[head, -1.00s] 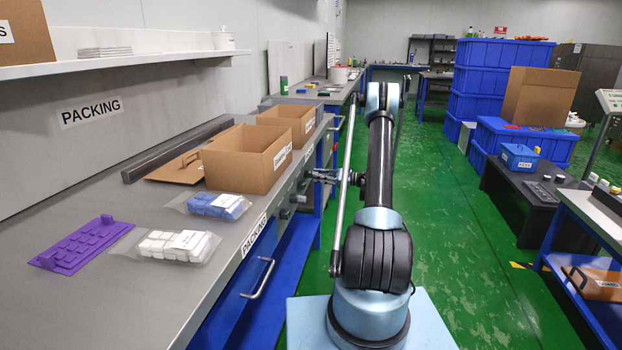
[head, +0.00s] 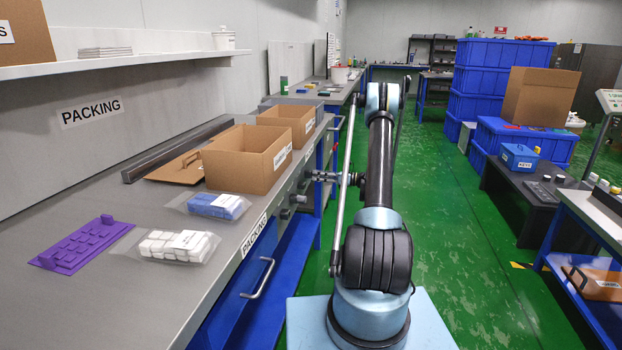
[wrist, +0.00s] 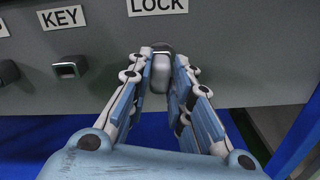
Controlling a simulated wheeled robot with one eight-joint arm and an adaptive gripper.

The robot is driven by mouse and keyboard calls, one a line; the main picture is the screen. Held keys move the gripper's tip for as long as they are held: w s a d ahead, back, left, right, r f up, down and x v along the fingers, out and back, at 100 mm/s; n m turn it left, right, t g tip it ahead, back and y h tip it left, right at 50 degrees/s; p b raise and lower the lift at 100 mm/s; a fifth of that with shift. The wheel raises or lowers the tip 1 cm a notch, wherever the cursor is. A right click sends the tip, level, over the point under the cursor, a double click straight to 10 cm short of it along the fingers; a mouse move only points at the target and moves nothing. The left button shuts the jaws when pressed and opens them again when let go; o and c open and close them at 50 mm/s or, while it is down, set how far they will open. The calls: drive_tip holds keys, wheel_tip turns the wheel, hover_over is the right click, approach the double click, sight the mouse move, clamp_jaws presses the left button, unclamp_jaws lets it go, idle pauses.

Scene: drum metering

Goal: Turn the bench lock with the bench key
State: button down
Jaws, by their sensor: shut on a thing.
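My gripper (wrist: 162,66) is shut on the bench key (wrist: 158,78), a pale grey piece between the two fingers in the wrist view. The key's far end meets the dark round bench lock (wrist: 161,48) on the grey panel, below the LOCK label (wrist: 157,5). The fingers hide much of the lock, and I cannot tell how deep the key sits. In the head view my gripper (head: 322,177) is at the front of the packing bench, and the key and lock are too small to make out.
A square holder (wrist: 69,68) under the KEY label and a dark knob (wrist: 7,73) are left of the lock. Open cartons (head: 240,165) stand on the packing bench (head: 150,285). A drawer handle (head: 262,280) juts out nearer me. Green floor (head: 450,220) is clear to the right.

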drive_tip(key=shift+m, duration=0.9)
drive_tip(key=shift+w+a, duration=0.1)
drive_tip(key=shift+a, duration=0.05)
idle(0.8)
drive_tip(key=c, duration=1.3)
unclamp_jaws()
